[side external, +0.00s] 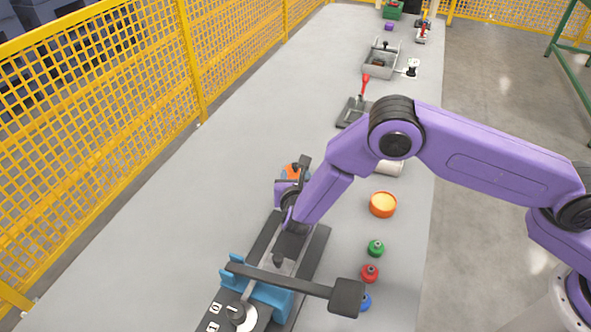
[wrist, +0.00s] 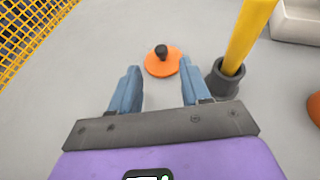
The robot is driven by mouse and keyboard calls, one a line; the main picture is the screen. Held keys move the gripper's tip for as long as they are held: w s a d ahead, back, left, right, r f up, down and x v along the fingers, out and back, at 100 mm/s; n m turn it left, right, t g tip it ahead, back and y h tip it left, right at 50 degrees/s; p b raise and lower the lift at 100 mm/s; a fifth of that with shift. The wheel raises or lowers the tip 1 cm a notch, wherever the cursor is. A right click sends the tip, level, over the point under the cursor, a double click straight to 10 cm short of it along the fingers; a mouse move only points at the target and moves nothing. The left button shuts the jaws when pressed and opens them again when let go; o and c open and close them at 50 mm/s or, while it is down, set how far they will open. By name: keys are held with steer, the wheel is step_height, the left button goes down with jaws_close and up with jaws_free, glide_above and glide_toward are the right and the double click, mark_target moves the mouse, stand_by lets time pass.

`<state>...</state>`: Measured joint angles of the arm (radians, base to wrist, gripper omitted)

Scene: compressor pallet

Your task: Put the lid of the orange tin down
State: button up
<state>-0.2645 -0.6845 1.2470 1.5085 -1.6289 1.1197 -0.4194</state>
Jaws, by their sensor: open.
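The lid of the orange tin (wrist: 153,68) is a flat orange disc with a dark knob. In the wrist view it lies knob up on the grey table, between and just beyond my fingertips. My gripper (wrist: 160,77) is open, with a blue finger on each side and clear space between them and the lid. In the side view the lid (side external: 289,172) is partly hidden behind my gripper (side external: 289,184). The orange tin (side external: 383,205) stands open to the right of my gripper; its edge shows at the right of the wrist view (wrist: 314,107).
A yellow post in a dark holder (wrist: 224,82) stands close to my right finger. Green (side external: 376,248), red (side external: 370,273) and blue (side external: 364,301) knobbed pieces stand at the right. A dark fixture with a long bar (side external: 290,282) is in front. The left table area is clear.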

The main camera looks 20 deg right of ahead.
steer(key=shift+v, duration=2.05)
steer(key=s+d+r+m+g, duration=0.6)
steer(key=s+d+r+m, duration=0.4)
steer(key=d+r, duration=0.25)
steer(key=s+d+r+m+g+y, duration=0.2)
steer(key=s+d, duration=0.4)
steer(key=s, duration=0.6)
steer(key=s+d+r+m+g+y, duration=0.3)
steer(key=s+d+m, duration=0.4)
steer(key=s, duration=0.5)
steer(key=shift+d+r+g, duration=0.25)
steer(key=shift+r+g, duration=0.2)
steer(key=shift+g, duration=0.15)
